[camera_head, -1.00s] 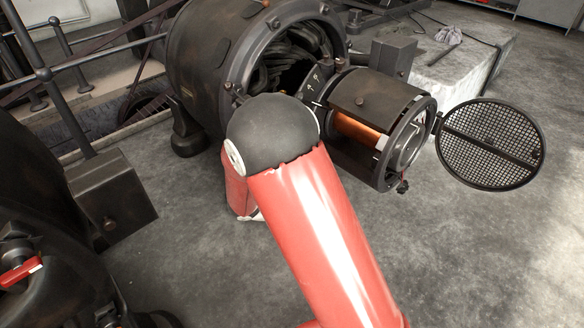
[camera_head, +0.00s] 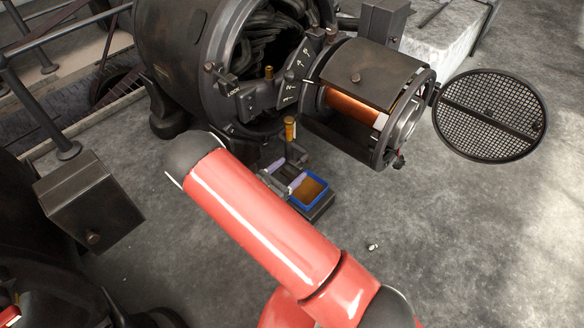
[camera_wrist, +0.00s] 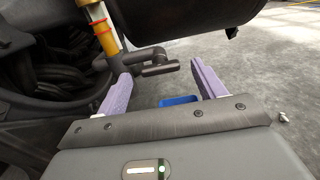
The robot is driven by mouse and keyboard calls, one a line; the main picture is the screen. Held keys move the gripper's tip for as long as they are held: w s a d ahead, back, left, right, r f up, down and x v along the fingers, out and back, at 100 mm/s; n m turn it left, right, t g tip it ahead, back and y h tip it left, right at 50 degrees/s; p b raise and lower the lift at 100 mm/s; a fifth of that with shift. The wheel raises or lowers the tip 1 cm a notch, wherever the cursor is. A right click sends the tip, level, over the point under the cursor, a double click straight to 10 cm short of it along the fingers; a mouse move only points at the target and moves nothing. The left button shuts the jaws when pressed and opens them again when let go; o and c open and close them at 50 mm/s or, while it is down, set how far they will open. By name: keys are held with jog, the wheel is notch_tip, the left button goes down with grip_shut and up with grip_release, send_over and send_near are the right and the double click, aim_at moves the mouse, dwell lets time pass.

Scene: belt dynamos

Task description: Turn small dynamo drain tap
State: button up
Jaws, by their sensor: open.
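The small dynamo (camera_head: 365,75) has an open end and copper windings. Below it hangs a sight glass (camera_wrist: 101,27) with amber fluid and a red line; it also shows in the head view (camera_head: 290,128). At its foot, the dark drain tap (camera_wrist: 152,57) has a bent lever pointing right in the wrist view. My gripper (camera_wrist: 162,72) is open, with purple fingers either side of the tap's lever area. The left finger is close to the pipe; whether it touches is unclear. In the head view, my gripper (camera_head: 284,177) is small beneath the dynamo.
A blue tray (camera_head: 325,193) with brown content sits low beside my gripper; its edge shows in the wrist view (camera_wrist: 178,100). A round mesh cover (camera_head: 490,115) stands open at right. The large dynamo housing (camera_head: 180,60) is behind. Floor at the lower right is mostly clear.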

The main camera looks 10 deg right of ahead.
jog(key=shift+x, duration=0.95)
jog(key=c, duration=1)
jog(key=shift+r+n+p, duration=0.1)
jog(key=shift+n+p, duration=0.6)
jog(key=shift+n, duration=0.7)
jog(key=shift+n+p, duration=0.55)
jog(key=shift+n, duration=0.85)
